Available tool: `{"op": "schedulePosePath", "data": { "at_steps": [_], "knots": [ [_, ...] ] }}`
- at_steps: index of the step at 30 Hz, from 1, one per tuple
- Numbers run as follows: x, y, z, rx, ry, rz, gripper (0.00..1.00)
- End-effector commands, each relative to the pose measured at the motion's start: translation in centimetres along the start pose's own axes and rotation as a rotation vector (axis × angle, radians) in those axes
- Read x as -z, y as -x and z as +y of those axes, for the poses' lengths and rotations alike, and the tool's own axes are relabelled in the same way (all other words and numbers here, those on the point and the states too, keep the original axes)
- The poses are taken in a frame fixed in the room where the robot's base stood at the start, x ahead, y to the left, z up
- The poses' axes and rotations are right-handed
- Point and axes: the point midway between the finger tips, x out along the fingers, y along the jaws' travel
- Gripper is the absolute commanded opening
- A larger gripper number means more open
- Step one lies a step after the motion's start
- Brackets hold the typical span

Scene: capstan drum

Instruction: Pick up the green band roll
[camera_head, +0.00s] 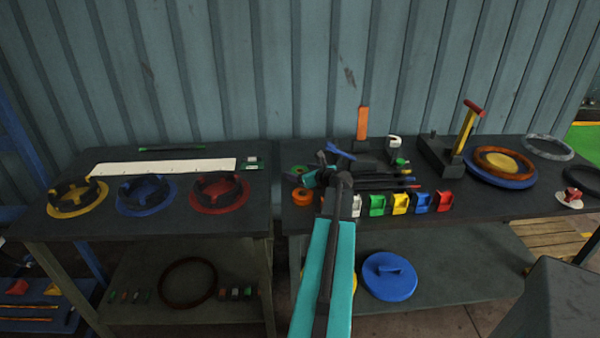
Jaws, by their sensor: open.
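A small green round piece (298,170), which looks like the green band roll, lies at the left end of the right bench, just behind an orange roll (302,196). It is small and partly covered by dark parts, so its shape is hard to tell. My teal and dark arm reaches up from the bottom middle over the bench. My gripper (322,168) is at the arm's far end, open, close to the right of the green piece. I cannot tell its height above the bench or whether it touches anything.
A row of coloured blocks, including a green one (377,204), stands right of my arm. Behind are an upright orange handle (362,123) and a yellow lever (465,130). The left bench holds three ringed handwheels (220,192). A corrugated wall closes the back.

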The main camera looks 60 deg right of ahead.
Motion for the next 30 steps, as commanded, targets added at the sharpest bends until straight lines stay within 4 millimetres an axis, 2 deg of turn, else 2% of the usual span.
{"op": "schedulePosePath", "data": {
  "at_steps": [4,20,28,30],
  "knots": [
    [-0.03,-0.61,-0.02,0.001,0.000,0.000,0.74],
    [-0.01,-0.64,0.10,-0.001,0.000,0.000,0.74],
    [-0.01,-0.65,0.13,-0.001,0.000,0.000,0.30],
    [-0.03,-0.65,0.14,-0.001,0.000,-0.001,0.29]
  ]
}}
